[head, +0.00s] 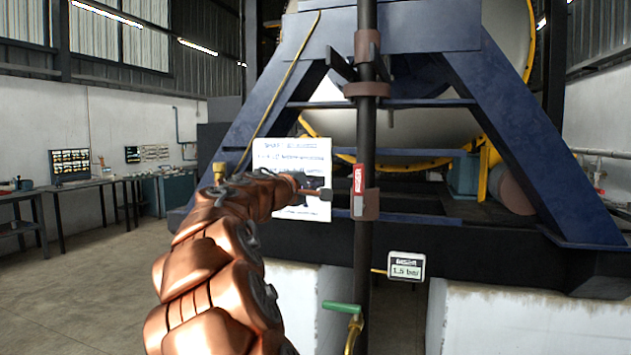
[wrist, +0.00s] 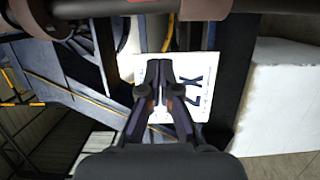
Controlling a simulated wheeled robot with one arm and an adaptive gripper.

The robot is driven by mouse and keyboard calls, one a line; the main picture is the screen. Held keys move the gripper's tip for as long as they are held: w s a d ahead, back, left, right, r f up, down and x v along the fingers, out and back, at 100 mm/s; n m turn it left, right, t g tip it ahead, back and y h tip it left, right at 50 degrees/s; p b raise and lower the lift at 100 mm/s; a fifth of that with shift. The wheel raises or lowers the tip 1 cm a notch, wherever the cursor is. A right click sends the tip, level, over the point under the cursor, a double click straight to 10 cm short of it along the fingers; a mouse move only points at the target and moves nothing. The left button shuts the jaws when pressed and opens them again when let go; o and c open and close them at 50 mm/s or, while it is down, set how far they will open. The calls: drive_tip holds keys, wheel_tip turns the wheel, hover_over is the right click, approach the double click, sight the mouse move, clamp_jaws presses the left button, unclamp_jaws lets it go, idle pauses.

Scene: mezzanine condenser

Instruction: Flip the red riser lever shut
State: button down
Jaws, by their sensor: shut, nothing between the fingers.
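The dark vertical riser pipe (head: 367,130) stands right of centre in the head view. A small red piece with white lettering (head: 359,178) is on it, just above a brown clamp (head: 366,206); I cannot tell whether this is the lever or a label. In the wrist view the pipe crosses the top edge, and a bit of red (wrist: 136,1) shows there. My gripper (head: 326,194) is left of the pipe, apparently apart from it. In the wrist view my gripper (wrist: 166,68) has its dark fingers together and empty, pointing towards the pipe.
A green-handled brass valve (head: 343,308) sits low beside the pipe. A gauge (head: 406,268) reading about 1.5 bar is to its right. A white sign (head: 290,160) and blue frame (head: 545,150) stand behind. Workbenches (head: 70,188) line the left wall; the floor between is clear.

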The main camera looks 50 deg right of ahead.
sight(359, 190)
drive_tip(key=s+d+p, duration=0.2)
drive_tip(key=s+d, duration=0.1)
drive_tip(key=d, duration=0.4)
drive_tip(key=shift+d, duration=0.35)
